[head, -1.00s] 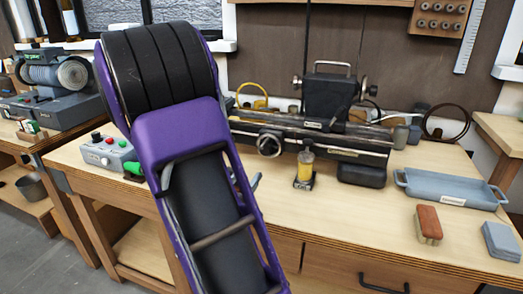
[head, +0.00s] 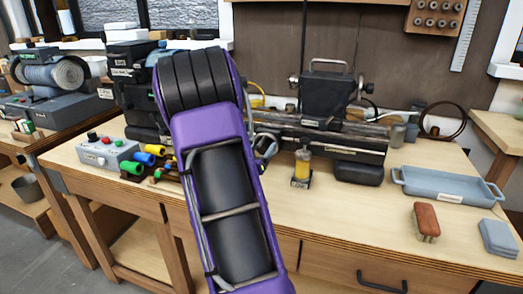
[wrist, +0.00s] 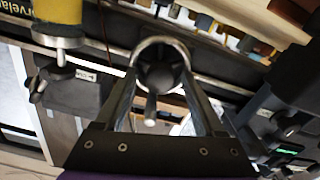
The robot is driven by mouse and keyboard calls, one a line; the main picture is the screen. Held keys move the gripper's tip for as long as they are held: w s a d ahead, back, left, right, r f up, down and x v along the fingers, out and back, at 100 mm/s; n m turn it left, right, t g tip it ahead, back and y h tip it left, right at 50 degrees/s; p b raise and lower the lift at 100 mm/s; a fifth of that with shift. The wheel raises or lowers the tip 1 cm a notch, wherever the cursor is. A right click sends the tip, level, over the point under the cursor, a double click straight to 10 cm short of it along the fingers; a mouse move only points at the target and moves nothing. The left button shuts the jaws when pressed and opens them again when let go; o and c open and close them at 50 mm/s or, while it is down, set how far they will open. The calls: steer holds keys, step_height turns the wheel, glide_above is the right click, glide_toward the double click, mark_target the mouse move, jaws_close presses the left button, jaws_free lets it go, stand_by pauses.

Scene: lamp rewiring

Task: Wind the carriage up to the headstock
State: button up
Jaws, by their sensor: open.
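The lathe (head: 345,146) stands along the back of the bench. Its carriage (head: 328,98), a black block with a grey top handle, sits to the right on the bed. The headstock (head: 130,85) appears as a dark block at the left, partly hidden by my purple arm. The handwheel (head: 268,143) is on the lathe's front. In the wrist view the handwheel's ring (wrist: 160,42) and its projecting crank handle (wrist: 150,110) lie between the two spread fingers of my gripper (wrist: 160,78). The gripper is open; I cannot tell whether a finger touches the wheel.
A yellow oiler (head: 302,168) stands on the bench in front of the lathe, close to the gripper. A control box (head: 107,153) with coloured buttons is at the left.

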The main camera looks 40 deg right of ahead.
jaws_close()
stand_by(0.3)
steer(key=shift+n, duration=0.3)
steer(key=n+p, duration=0.1)
steer(key=n, duration=0.2)
steer(key=shift+w+a, duration=0.1)
steer(key=shift+f+n+p, duration=0.1)
steer(key=shift+n+p, duration=0.55)
steer(key=shift+n, duration=1.55)
jaws_free()
